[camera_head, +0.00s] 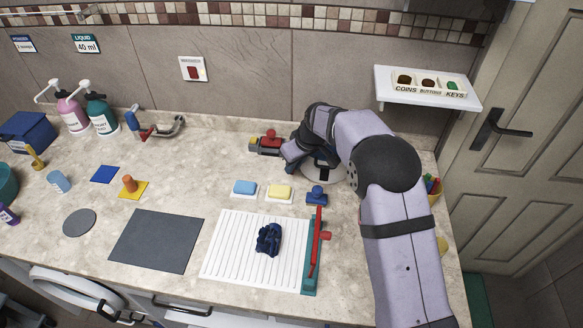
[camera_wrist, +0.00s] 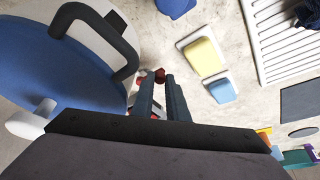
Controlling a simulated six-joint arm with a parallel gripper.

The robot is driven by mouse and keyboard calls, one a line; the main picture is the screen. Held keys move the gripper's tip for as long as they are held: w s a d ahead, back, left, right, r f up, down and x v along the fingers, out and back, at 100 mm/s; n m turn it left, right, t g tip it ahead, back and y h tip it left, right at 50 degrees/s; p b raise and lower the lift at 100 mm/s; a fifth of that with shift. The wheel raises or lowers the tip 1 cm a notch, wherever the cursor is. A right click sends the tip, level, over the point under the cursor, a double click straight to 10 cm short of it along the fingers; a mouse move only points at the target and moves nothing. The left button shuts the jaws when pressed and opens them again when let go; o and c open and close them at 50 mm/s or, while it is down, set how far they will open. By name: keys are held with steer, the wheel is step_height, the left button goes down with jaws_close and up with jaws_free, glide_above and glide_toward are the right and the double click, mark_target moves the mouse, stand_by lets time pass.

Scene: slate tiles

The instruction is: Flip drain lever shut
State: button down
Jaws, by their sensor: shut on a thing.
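A small dark grey fixture with a red knobbed lever (camera_head: 270,136) stands on the counter near the back wall. My gripper (camera_head: 287,153) reaches down at its right side. In the wrist view, the fingers of my gripper (camera_wrist: 159,84) are close together, with the red lever knob (camera_wrist: 160,75) at their tips. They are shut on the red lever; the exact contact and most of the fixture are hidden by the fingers. I cannot tell the lever's angle.
A blue round lid (camera_wrist: 65,75) with a dark handle sits close beside my gripper. Blue and yellow sponges (camera_head: 279,192) lie in front. A white ribbed board (camera_head: 225,255) has a teal strip and red bar (camera_head: 316,240) at its right. A grey mat (camera_head: 155,240) lies left.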

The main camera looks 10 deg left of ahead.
steer(key=shift+d, duration=0.1)
stand_by(0.3)
steer(key=c, duration=1.7)
jaws_free()
steer(key=shift+c, duration=0.2)
steer(key=shift+r+p, duration=0.1)
steer(key=shift+p, duration=0.25)
